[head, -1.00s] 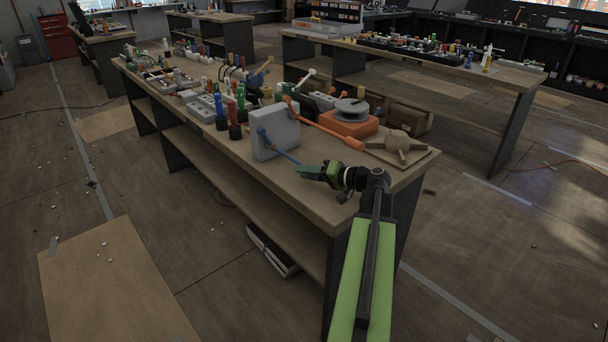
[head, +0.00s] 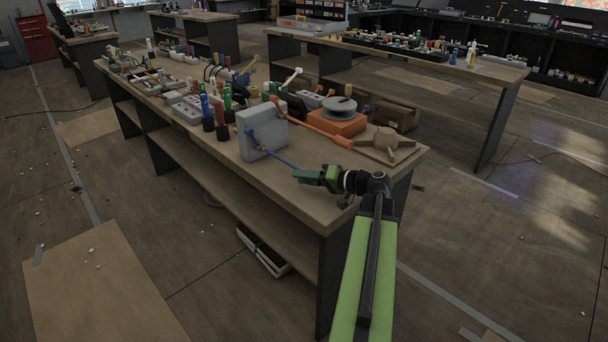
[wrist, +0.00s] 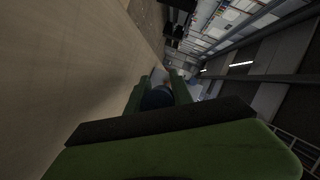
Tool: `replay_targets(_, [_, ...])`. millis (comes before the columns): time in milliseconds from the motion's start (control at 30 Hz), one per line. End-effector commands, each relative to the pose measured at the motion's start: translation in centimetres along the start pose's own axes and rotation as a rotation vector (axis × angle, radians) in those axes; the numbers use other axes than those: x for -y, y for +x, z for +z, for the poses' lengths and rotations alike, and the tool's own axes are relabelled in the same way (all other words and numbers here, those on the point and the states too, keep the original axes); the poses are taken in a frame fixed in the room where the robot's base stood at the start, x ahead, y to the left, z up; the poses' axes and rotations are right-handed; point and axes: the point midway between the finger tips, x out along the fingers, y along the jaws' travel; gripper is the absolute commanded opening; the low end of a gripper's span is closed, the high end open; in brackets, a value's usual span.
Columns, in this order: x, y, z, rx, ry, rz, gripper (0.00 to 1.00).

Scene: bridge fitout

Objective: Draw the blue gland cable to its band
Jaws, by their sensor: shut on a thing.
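A pale grey box (head: 262,131) stands upright on the near bench. A blue gland (head: 251,134) sits on its front face, and a thin blue cable (head: 280,158) runs from it, slanting down to the right. My gripper (head: 300,175) is at the cable's right end, above the bench top near its front edge. In the wrist view its two green fingers (wrist: 161,90) are shut around a dark blue piece of the cable (wrist: 158,98). The jaws hide the cable's end. I cannot make out a band on the cable.
An orange rod-like part (head: 318,128) slants from the box's right side. An orange block with a grey disc (head: 338,122) and a tan hub on a plate (head: 386,145) stand behind my gripper. Several tools crowd the bench's far left. The bench top (head: 300,197) near my gripper is clear.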

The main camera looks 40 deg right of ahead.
Motion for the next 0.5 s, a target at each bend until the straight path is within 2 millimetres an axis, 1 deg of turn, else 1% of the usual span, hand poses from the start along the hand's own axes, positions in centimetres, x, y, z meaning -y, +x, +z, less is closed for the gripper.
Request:
replay_targets(233, [0.20, 0.24, 0.19, 0.002, 0.000, -0.002, 0.00])
replay_targets(267, [0.22, 0.29, 0.19, 0.002, 0.000, -0.002, 0.31])
replay_targets(400, [0.37, 0.53, 0.33, 0.005, -0.001, -0.004, 0.49])
replay_targets(500, [0.45, 0.67, 0.42, 0.007, -0.002, -0.005, 0.49])
